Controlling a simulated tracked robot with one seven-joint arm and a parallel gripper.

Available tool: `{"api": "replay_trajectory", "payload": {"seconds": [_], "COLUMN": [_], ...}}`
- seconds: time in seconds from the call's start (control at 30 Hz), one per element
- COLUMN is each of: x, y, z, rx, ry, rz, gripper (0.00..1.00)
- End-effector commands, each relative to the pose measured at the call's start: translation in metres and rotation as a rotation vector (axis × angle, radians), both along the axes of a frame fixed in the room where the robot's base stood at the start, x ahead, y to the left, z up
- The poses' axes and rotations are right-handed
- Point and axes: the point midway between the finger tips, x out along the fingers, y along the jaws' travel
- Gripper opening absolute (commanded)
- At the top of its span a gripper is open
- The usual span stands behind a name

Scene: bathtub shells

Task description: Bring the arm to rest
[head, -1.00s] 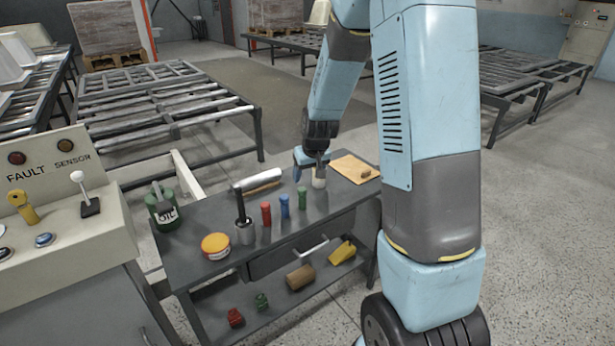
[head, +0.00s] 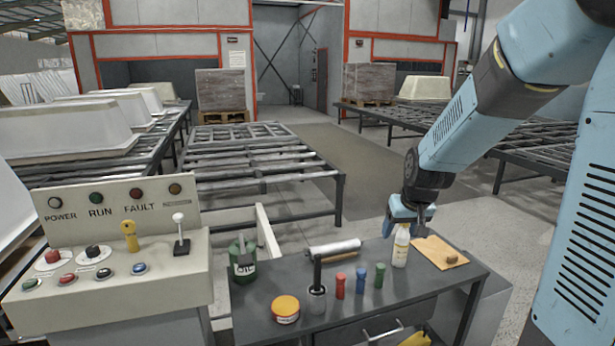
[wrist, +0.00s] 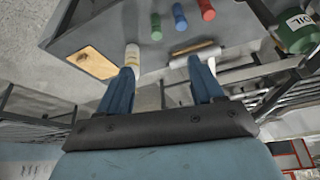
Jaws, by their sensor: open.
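My gripper (head: 408,217) is open and empty at the end of my blue arm. In the head view it shows above the far right part of the grey workbench (head: 345,301), close to a white bottle (head: 400,248). In the wrist view the two blue fingers (wrist: 163,84) are spread apart with nothing between them. The bottle (wrist: 132,58) stands just past the left fingertip there. I cannot tell exactly how far it is from the fingers.
The bench also holds a tan board (head: 440,252), a roller (head: 334,247), red (head: 340,286), blue (head: 360,281) and green (head: 380,275) cylinders, a yellow tin (head: 286,310) and an oil can (head: 242,262). A control console (head: 110,300) stands left. Roller racks (head: 255,165) lie behind.

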Motion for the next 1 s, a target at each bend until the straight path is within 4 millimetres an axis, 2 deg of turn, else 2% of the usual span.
{"api": "replay_trajectory", "payload": {"seconds": [0.03, 0.2, 0.5, 0.8, 1.0], "x": [-0.011, -0.047, -0.117, -0.191, -0.225], "y": [0.001, 0.002, 0.003, 0.002, 0.001], "z": [0.013, 0.047, 0.094, 0.122, 0.129], "rx": [0.001, 0.003, 0.005, 0.003, 0.000], "ry": [-0.010, -0.021, -0.043, -0.062, -0.070], "rz": [-0.001, -0.009, -0.027, -0.050, -0.063], "gripper": [0.66, 0.66, 0.66, 0.66, 0.66]}}
